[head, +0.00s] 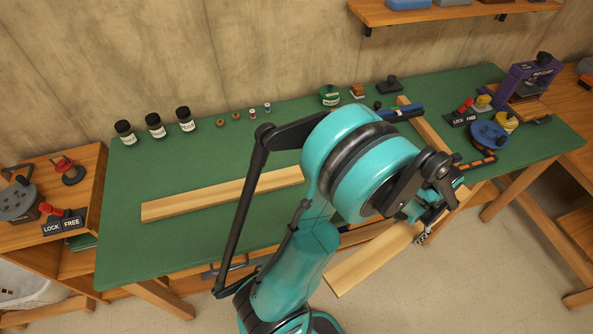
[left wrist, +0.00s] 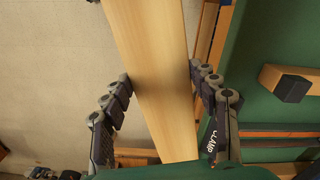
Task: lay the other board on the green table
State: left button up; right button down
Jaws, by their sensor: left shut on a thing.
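My left gripper (left wrist: 161,78) is shut on a long pale wooden board, with a finger on each side of it in the left wrist view. The held board (head: 372,260) shows in the head view slanting past the table's front edge, its near end over the floor. Part of it is hidden by my left arm and gripper (head: 424,232). The green table (head: 230,150) runs across the head view. Another pale board (head: 215,195) lies flat on its left half, its right end hidden behind my arm. My right gripper is not in view.
A wooden strip (head: 430,128) crosses the table's right part. Several jars (head: 156,126) and small items line the back. A purple press (head: 530,78) and a blue round object (head: 489,135) stand at right. Green surface is bare around the lying board.

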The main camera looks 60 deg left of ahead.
aim_at(221, 174)
jog(key=k+u, duration=0.45)
jog(key=k+j+u, duration=0.3)
jog(key=u, duration=0.15)
jog(key=i+u, duration=0.5)
jog(key=i, duration=0.2)
